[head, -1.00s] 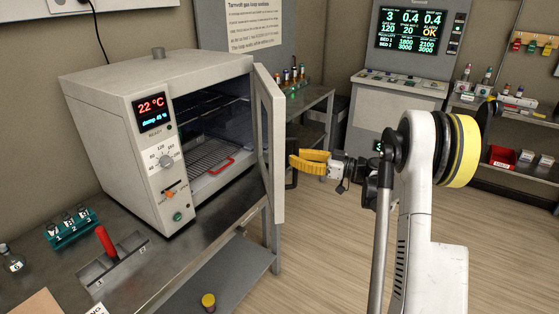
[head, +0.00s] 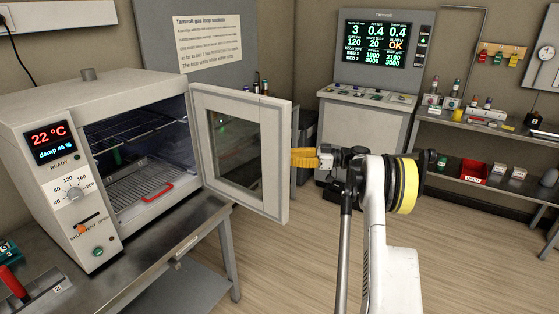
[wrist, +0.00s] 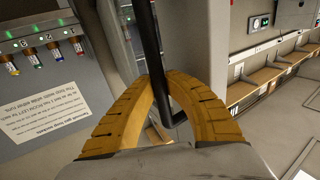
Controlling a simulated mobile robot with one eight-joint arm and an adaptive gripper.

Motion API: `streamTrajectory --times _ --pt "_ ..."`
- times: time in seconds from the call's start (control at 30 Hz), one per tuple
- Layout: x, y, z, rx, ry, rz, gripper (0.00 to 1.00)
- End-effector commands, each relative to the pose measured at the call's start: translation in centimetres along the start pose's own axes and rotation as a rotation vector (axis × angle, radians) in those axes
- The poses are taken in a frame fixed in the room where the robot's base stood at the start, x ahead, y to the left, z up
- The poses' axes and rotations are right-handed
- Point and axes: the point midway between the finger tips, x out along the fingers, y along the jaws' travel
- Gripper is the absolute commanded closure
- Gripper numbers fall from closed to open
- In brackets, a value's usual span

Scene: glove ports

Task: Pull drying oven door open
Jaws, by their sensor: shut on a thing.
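The drying oven (head: 95,92) is a pale box on the bench at the left in the head view. Its door (head: 275,160) stands open on the right side, its inner face and dark window turned towards me. My gripper (head: 303,158) is at the door's far edge in the head view. In the wrist view its yellow fingers (wrist: 158,82) are shut around a dark bar handle (wrist: 150,40). The handle is hidden behind the door in the head view. Inside the oven are wire racks and a red-handled tray (head: 150,196).
The steel bench (head: 150,262) runs under the oven. A control console (head: 365,125) stands behind my gripper, and shelves (head: 490,130) with small items line the right. The wooden floor in front of the door looks clear.

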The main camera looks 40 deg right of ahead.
Motion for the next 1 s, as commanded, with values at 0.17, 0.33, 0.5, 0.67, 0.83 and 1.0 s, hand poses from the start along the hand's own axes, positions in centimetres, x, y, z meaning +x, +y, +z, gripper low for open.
streamTrajectory --times 0.17,0.33,0.5,0.67,0.83,1.0 --pt "-0.85 0.46 0.26 0.001 -0.004 -0.011 1.0" --pt "-0.91 0.54 0.23 0.001 -0.004 -0.013 1.0" --pt "-0.91 0.54 0.23 0.001 -0.004 -0.012 1.0" --pt "-0.85 0.55 0.18 0.001 -0.003 -0.012 0.62" --pt "-0.65 0.54 0.11 0.0 -0.002 -0.014 0.62" --pt "-0.93 0.57 0.08 0.0 -0.001 -0.013 0.62"
